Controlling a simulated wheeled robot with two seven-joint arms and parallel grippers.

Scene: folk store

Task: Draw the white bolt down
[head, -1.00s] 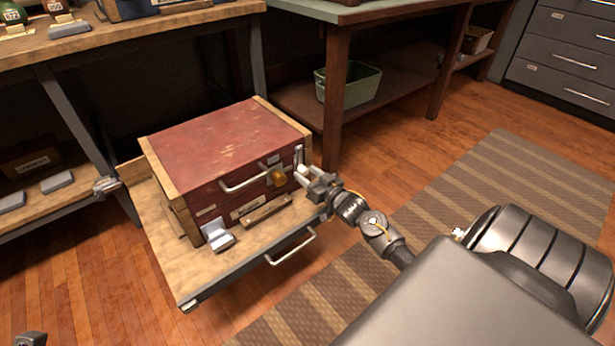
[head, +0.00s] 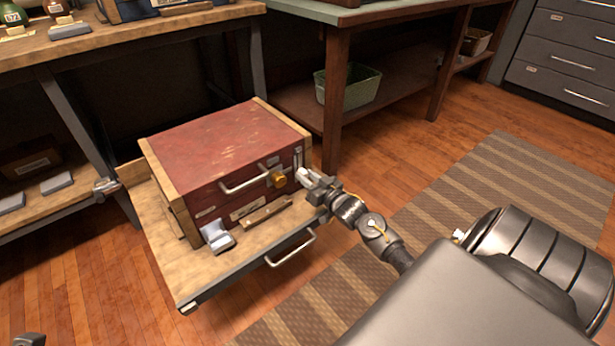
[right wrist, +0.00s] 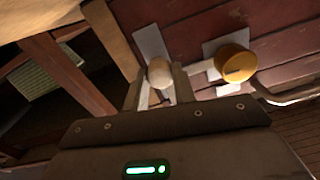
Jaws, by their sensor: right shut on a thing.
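A red wooden chest (head: 225,145) with pale wood edges stands on a pulled-out wooden tray. The white bolt (right wrist: 160,72) is at the right end of the chest's front, on a light metal plate (head: 298,156). My right gripper (head: 304,177) is shut on the bolt's rounded knob; the right wrist view shows the knob between the fingertips. The fingers hide part of the bolt. A brass knob (head: 277,179) sits just left of it. Only a small dark part shows at the bottom left edge of the head view; I cannot tell whether it is my left gripper.
The chest has a metal handle (head: 245,180) and a grey latch (head: 218,237) on its front. The tray (head: 190,275) has its own metal handle (head: 291,248). A workbench stands behind at left. A green bin (head: 362,86) is on a low shelf. The striped rug (head: 480,190) is clear.

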